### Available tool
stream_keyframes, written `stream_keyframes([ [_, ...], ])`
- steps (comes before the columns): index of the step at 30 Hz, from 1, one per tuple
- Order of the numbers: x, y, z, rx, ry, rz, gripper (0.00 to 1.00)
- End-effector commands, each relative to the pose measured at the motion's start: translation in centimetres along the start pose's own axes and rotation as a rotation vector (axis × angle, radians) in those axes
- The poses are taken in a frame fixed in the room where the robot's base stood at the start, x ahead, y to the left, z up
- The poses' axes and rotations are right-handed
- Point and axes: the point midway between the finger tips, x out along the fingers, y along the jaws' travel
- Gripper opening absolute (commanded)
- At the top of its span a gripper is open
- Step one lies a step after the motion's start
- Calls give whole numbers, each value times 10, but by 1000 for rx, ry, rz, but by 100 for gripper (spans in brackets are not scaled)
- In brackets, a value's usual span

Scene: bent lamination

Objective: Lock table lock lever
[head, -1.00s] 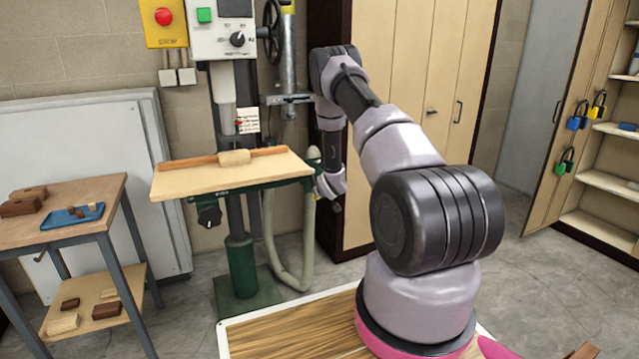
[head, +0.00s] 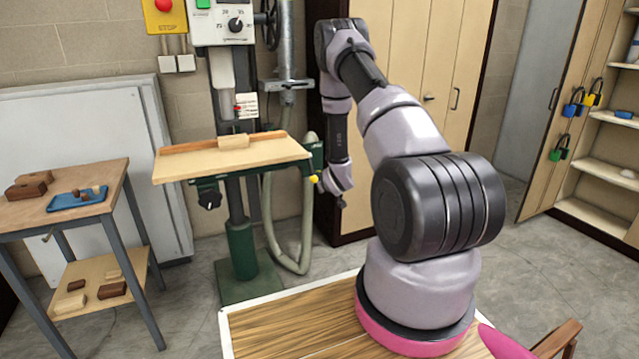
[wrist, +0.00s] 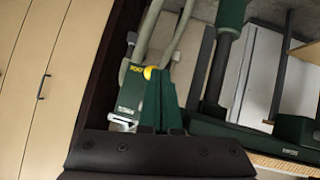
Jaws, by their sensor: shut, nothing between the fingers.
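The drill press table (head: 205,168) is a tan board on a dark green support. A yellow ball knob (head: 313,178), apparently the end of the table lock lever, shows just beyond its right edge. My gripper (head: 341,203) is right of and slightly below the knob, small and partly hidden by my wrist. In the wrist view the yellow knob (wrist: 149,72) is beside a green labelled housing (wrist: 132,85). My gripper (wrist: 160,80) is shut and empty, its tips close to the knob. I cannot tell whether they touch. The lever's shaft is mostly hidden.
A tall wooden cabinet (head: 395,60) stands close behind my arm. A grey hose (head: 308,215) hangs below the table's right end. A side bench (head: 105,180) with a blue tray stands at left. Open floor lies between bench and press.

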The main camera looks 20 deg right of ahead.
Motion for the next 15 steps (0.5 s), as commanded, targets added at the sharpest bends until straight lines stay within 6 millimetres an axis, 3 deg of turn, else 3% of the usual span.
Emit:
stream_keyframes([
  [6, -14, -3, 14, 0, 0, 0, 0],
  [15, -15, -3, 14, 0, 1, 0, 0],
])
